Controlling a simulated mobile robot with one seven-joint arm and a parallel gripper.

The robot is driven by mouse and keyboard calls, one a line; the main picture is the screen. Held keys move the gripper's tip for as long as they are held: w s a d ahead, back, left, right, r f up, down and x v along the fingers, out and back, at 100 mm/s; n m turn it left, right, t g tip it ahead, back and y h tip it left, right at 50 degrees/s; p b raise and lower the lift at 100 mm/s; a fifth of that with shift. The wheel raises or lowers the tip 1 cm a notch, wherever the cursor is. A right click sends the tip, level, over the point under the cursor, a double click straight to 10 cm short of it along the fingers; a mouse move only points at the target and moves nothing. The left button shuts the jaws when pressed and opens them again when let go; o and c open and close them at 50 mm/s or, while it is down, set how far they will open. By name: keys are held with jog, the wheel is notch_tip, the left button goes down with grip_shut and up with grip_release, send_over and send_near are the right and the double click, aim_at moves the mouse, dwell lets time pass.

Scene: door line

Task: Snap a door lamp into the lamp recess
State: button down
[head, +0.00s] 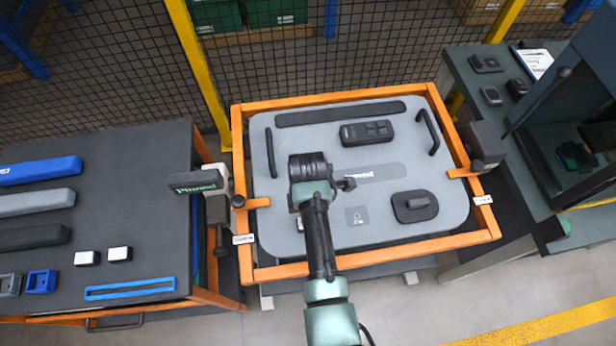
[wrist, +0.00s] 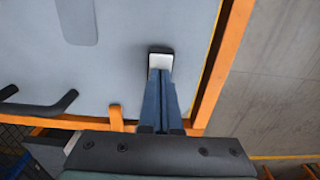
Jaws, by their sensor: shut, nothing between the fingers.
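A white lamp with a dark edge (wrist: 160,62) sits at the grey door panel (wrist: 120,75) in the wrist view. My gripper (wrist: 160,76) is shut, its blue fingers together and empty, with the tips right at the lamp's near edge. Whether they touch it, and whether the lamp is fully flush, I cannot tell. In the head view my arm reaches over the left part of the door panel (head: 385,212) and hides the fingertips. Two more white lamps with dark bases, one (head: 87,258) and another (head: 120,254), stand on the left table.
An orange frame (head: 368,262) surrounds the panel, with clamps at left (head: 217,207) and right (head: 484,150). The panel carries a switch block (head: 367,133) and handles. The left table (head: 140,190) holds long bars and blue parts. A dark machine stands at right.

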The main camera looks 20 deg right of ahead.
jog(key=shift+f, duration=0.3)
dwell(0.7)
notch_tip(320, 180, up, 7)
jog(key=p, duration=0.7)
jog(key=shift+r, duration=0.1)
notch_tip(320, 180, up, 13)
jog(key=shift+b, duration=0.45)
dwell(0.8)
